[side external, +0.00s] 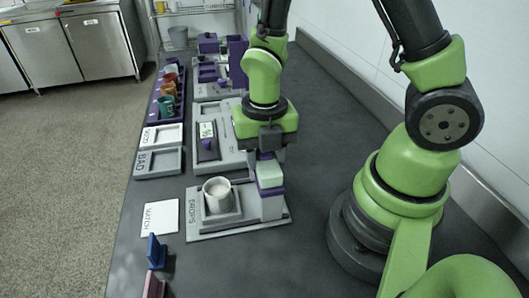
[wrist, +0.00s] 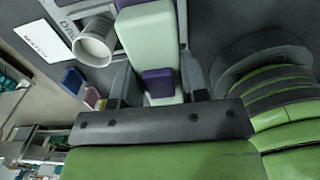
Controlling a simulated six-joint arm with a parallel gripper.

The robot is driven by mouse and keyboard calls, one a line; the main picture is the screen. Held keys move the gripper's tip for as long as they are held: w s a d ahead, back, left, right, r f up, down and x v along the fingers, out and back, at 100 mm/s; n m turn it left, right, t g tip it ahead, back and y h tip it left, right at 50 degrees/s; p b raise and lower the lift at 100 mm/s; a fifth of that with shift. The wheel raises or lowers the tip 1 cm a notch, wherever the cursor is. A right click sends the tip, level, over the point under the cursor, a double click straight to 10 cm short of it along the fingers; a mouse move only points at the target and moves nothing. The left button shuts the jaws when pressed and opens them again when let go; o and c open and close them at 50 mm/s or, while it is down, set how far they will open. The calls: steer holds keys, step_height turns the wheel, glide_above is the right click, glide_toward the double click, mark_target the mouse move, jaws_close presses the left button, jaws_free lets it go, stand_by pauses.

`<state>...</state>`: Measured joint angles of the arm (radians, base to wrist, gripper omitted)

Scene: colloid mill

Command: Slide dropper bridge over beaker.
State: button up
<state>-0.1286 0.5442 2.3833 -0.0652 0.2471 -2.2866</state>
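The white beaker (side external: 217,197) stands upright in the grey tray of the DROPS station (side external: 200,225); it also shows in the wrist view (wrist: 95,42). The dropper bridge (side external: 269,175), a pale green block with purple parts, sits on the grey post right of the beaker, not above it. It shows in the wrist view too (wrist: 148,45). My gripper (side external: 268,152) points down at the bridge. In the wrist view its two fingers (wrist: 158,72) stand on either side of the block. I cannot tell whether both fingers touch it.
A white MATCH card (side external: 160,217) lies left of the station, with blue (side external: 156,250) and pink (side external: 153,286) upright pieces nearer. Behind are grey trays (side external: 158,163), another grey station (side external: 228,150) and a purple rack (side external: 152,115) of coloured cups. The right bench is clear up to my base.

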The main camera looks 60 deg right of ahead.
jaws_close()
steer(key=w+a, duration=0.6)
steer(key=w, duration=0.1)
steer(key=shift+a, duration=0.4)
steer(key=o, duration=1)
jaws_free()
steer(key=shift+s, duration=0.1)
steer(key=shift+o, duration=0.2)
step_height(320, 180, up, 10)
